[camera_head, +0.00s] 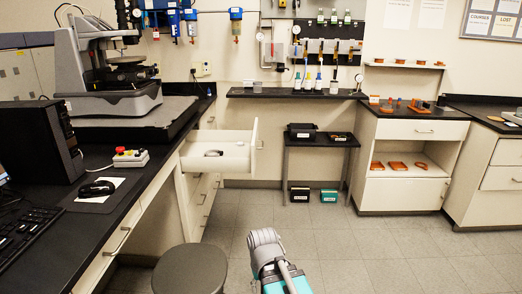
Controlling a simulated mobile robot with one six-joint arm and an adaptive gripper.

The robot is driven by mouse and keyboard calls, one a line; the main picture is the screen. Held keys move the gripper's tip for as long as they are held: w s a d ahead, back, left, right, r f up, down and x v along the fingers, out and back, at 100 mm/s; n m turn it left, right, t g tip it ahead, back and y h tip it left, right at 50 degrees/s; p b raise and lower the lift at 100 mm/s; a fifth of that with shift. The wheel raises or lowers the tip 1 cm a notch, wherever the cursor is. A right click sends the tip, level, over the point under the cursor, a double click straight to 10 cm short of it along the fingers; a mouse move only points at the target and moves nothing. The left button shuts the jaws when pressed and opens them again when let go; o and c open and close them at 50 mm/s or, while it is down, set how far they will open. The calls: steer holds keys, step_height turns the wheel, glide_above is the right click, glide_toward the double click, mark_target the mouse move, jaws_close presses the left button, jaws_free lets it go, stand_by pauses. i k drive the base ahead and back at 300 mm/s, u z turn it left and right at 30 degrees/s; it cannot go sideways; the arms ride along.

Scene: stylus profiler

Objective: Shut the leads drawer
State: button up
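The leads drawer (254,147) is a white drawer that stands pulled out from the bench on the left, in the head view. Its front panel faces right, with a small handle on it. A dark, coiled-looking item (213,153) lies inside. Part of my arm, grey and teal, shows at the bottom centre, in front of the drawer and to its right, apart from it. No gripper fingers can be made out.
A round grey stool (190,270) stands at the bottom, below the drawer. A low dark table (322,141) with boxes stands behind to the right. The bench (125,195) runs along the left. The floor (370,240) on the right is clear.

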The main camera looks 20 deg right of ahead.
mark_target(243, 159)
steer(key=k, duration=0.5)
steer(key=z, duration=1.25)
steer(key=i, duration=2.3)
